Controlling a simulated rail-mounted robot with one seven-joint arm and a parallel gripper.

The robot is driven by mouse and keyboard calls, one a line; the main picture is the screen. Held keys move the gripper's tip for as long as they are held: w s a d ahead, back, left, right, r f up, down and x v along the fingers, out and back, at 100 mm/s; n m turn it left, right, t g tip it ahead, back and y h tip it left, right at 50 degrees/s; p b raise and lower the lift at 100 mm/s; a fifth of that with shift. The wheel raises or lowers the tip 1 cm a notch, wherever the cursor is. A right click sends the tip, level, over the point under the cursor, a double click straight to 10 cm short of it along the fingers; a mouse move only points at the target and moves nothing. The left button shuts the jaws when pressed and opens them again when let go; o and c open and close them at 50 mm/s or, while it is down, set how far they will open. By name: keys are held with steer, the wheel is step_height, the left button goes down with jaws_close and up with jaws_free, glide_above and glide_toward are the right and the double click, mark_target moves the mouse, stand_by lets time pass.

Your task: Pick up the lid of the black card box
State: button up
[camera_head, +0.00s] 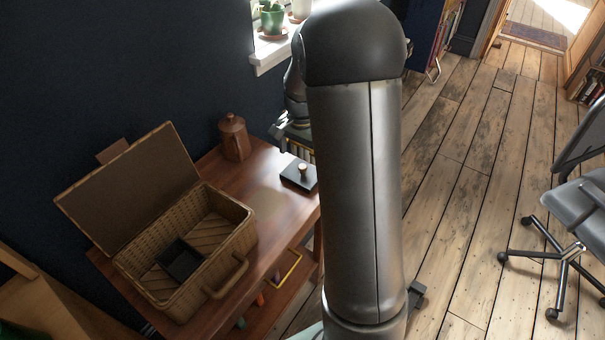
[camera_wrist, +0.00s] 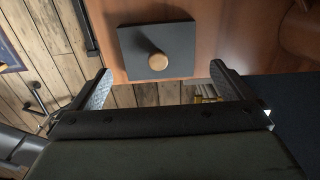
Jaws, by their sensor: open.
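The lid (camera_head: 299,175) is a flat black square with a round wooden knob. It lies on the wooden table near its right edge in the head view. The lid also shows in the wrist view (camera_wrist: 182,48), its knob (camera_wrist: 158,61) facing my camera. The black card box (camera_head: 181,260) sits apart from it, inside the wicker basket. My gripper (camera_wrist: 158,85) is open and empty in the wrist view, its two fingers spread wide, with the knob lined up between them and just beyond the tips. In the head view my arm hides most of the gripper.
The open wicker basket (camera_head: 238,240) stands on the left of the table (camera_head: 262,200), its cover tilted back. A brown wooden canister (camera_head: 234,137) stands behind the lid. A windowsill with potted plants (camera_head: 272,18) is above. An office chair (camera_head: 575,215) stands on the floor at right.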

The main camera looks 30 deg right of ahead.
mark_target(303, 166)
steer(key=shift+s+d+f, duration=0.1)
steer(key=shift+f, duration=2.95)
steer(key=c, duration=0.7)
